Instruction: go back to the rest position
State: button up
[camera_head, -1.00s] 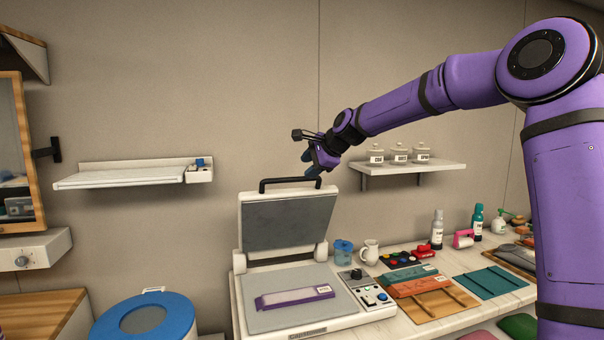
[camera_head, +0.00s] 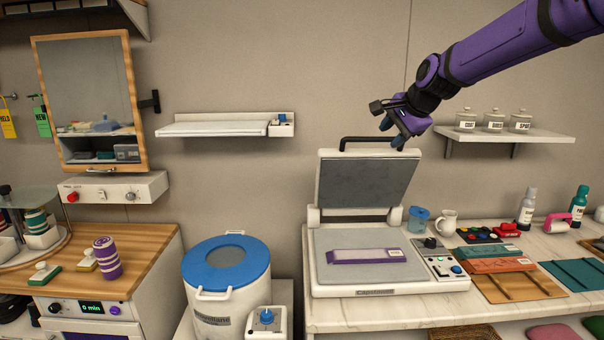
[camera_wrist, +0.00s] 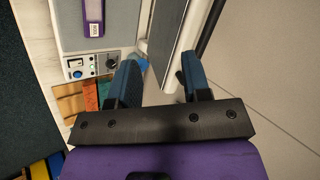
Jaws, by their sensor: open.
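My gripper (camera_head: 391,137) is open and empty in the head view, at the end of my purple arm. It is beside the black handle (camera_head: 380,141) of the raised press lid (camera_head: 366,183), above the right end of that handle. The wrist view shows its two blue fingers (camera_wrist: 160,82) apart, with the lid's edge beyond the gap between them. On the press bed (camera_head: 345,240) lies a purple-and-white labelled strip (camera_head: 366,256). The strip also shows in the wrist view (camera_wrist: 93,12). I cannot tell whether a finger touches the handle.
A wall shelf with jars (camera_head: 555,135) is close to the right of my gripper. A blue cup (camera_head: 418,220), a white pitcher (camera_head: 447,222) and boards (camera_head: 520,285) sit right of the press. A blue-lidded pot (camera_head: 224,280) stands left.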

jog(key=s+d+f+n+h, duration=0.1)
jog(key=s+n, duration=0.3)
jog(key=s, duration=1)
jog(key=s+d+f+n+g+h, duration=0.1)
jog(key=s+d+n, duration=0.2)
jog(key=s, duration=1.1)
jog(key=s+d+f+n+g+h, duration=0.1)
jog(key=s+n, duration=0.4)
jog(key=s, duration=0.9)
jog(key=shift+d+f, duration=0.6)
jog(key=shift+d, duration=0.15)
